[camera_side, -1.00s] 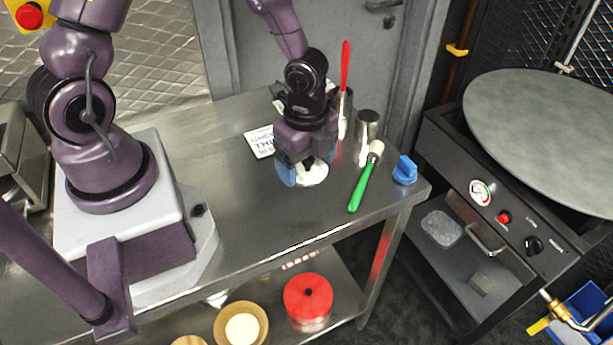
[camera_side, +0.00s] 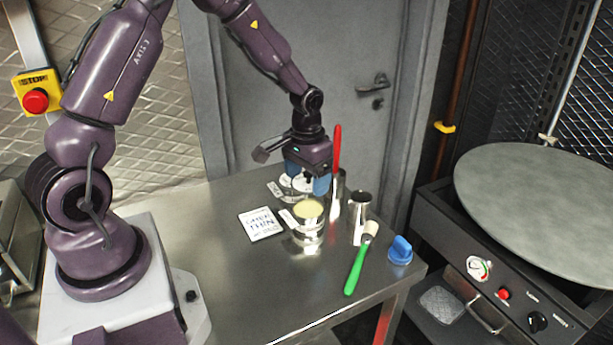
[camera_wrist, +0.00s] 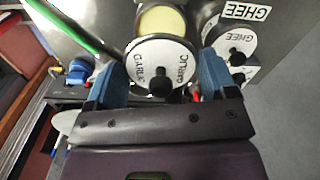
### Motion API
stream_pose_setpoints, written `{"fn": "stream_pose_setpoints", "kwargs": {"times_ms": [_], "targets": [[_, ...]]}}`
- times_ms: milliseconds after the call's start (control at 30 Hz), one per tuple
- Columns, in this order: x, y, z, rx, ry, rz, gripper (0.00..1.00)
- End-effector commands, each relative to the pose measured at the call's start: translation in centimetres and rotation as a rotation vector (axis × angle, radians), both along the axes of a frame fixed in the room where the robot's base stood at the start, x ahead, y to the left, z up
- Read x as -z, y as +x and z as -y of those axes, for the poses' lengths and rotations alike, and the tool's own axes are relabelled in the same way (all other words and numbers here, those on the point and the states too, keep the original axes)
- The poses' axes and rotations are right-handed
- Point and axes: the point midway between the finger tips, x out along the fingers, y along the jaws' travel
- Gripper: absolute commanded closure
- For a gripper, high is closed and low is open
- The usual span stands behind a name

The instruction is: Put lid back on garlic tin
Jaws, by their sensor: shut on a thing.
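The garlic lid (camera_wrist: 163,62) is a white disc with black GARLIC lettering and a black knob. In the wrist view it sits between the blue fingertips of my gripper (camera_wrist: 160,82). My gripper (camera_side: 307,181) is shut on the lid; in the side view the lid is mostly hidden by the fingers. An open metal tin (camera_side: 307,238) with pale yellow contents stands upright on the steel table, nearer the side camera than the gripper. Its yellow contents (camera_wrist: 160,20) show just beyond the lid in the wrist view, with the lid overlapping the tin's edge.
A lidded GHEE tin (camera_wrist: 237,45) stands close by. A red-handled tool (camera_side: 336,150) stands in a metal cup, beside another cup (camera_side: 358,205). A green-handled brush (camera_side: 357,265), a blue object (camera_side: 400,250) and a printed card (camera_side: 261,224) lie on the table (camera_side: 240,285). The front is clear.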

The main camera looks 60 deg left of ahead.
Motion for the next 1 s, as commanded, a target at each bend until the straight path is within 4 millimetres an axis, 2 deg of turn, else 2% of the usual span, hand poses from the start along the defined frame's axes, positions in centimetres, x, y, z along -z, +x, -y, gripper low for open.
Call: {"fn": "stream_pose_setpoints", "kwargs": {"times_ms": [500,700,1000], "targets": [[4.8,0.0,0.1,0.006,0.0,-0.002,0.44],[5.6,0.0,0.0,0.006,0.001,0.0,0.44],[5.7,0.0,0.0,0.006,0.0,0.001,0.44]]}}
